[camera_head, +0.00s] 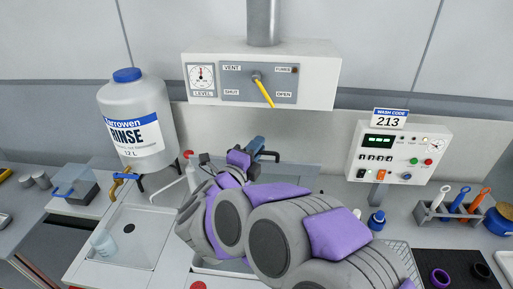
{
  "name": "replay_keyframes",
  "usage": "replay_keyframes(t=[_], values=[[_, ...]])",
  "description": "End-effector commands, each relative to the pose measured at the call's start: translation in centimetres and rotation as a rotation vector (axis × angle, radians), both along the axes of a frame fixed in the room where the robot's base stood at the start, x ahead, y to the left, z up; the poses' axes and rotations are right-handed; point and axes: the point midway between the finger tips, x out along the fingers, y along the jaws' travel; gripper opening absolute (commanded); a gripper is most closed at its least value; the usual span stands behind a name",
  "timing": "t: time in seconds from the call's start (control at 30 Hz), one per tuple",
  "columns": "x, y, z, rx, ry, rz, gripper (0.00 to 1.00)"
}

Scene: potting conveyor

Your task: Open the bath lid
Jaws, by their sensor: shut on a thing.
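My gripper (257,148) is in the middle of the view, beyond my grey and purple arm. It is shut on a dark bar-like handle (270,155) at the back of the bath area. The pale bath lid (300,172) shows only in part, next to the handle. My arm covers most of the bath and lid, so I cannot tell how far the lid is raised. A strip of the bath's front edge (215,268) shows below my arm.
A vent box (320,88) with a yellow lever hangs above. A RINSE bottle (138,125) and a sink (135,235) are at left. A wash control panel (398,150), a blue-capped bottle (376,221) and a tool rack (455,212) stand at right.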

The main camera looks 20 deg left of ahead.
Motion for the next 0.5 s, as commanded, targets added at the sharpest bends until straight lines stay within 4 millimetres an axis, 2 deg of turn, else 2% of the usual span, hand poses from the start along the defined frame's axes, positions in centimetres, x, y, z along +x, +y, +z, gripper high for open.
replay_keyframes(t=[0.03,0.07,0.27,0.5], values=[[-0.01,0.01,-0.15,-0.002,0.003,0.001,0.00],[-0.01,0.01,-0.15,-0.002,0.003,0.001,0.19],[-0.04,-0.05,-0.02,0.000,0.001,0.001,0.38],[-0.06,-0.21,0.10,0.002,0.000,0.000,0.38]])
